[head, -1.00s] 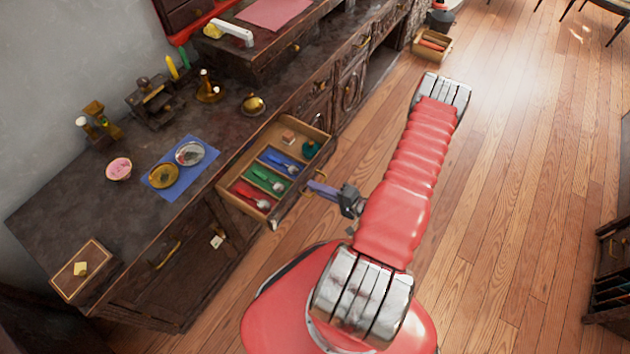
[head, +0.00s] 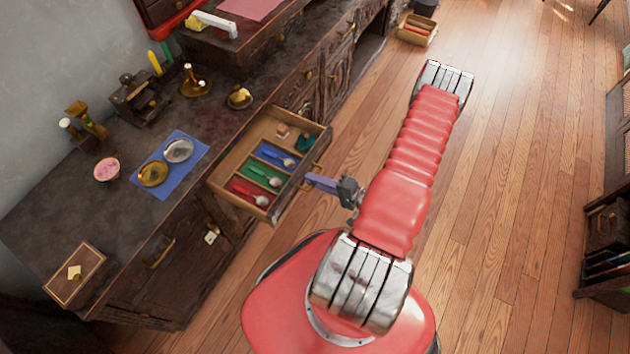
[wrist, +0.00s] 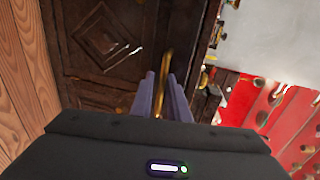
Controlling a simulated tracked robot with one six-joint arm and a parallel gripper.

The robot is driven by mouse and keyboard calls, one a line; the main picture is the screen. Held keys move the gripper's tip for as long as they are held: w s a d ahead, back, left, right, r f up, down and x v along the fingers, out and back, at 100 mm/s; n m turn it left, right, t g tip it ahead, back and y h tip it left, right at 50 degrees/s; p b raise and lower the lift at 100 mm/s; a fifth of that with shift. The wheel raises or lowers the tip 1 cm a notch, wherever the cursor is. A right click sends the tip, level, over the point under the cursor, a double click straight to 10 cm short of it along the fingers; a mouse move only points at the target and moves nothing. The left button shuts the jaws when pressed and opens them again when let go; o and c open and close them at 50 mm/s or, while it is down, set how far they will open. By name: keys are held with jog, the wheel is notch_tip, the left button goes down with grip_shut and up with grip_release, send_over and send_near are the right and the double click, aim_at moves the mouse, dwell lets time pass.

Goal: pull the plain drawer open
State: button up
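The plain drawer (head: 222,172) stands pulled out from the dark cabinet, its wooden interior showing from above. Its brass handle (wrist: 165,75) runs between the two purple fingers of my gripper (wrist: 161,82) in the wrist view. The fingers sit close on both sides of the handle and look shut on it. In the head view my gripper (head: 308,180) reaches the drawer's front from the right. Inside the drawer lie red, green and blue sections with pale-ended utensils, a small block and a teal item.
The dark counter (head: 60,210) holds a blue mat (head: 190,180) with two dishes, a pink bowl (head: 107,169) and a wooden box (head: 75,272). An open crate (head: 415,30) lies on the floor at the back. A dark shelf (head: 605,235) stands at right.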

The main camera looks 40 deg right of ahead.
jog(key=shift+s, duration=0.1)
jog(key=v, duration=1.3)
jog(key=shift+s, duration=0.35)
dwell(0.6)
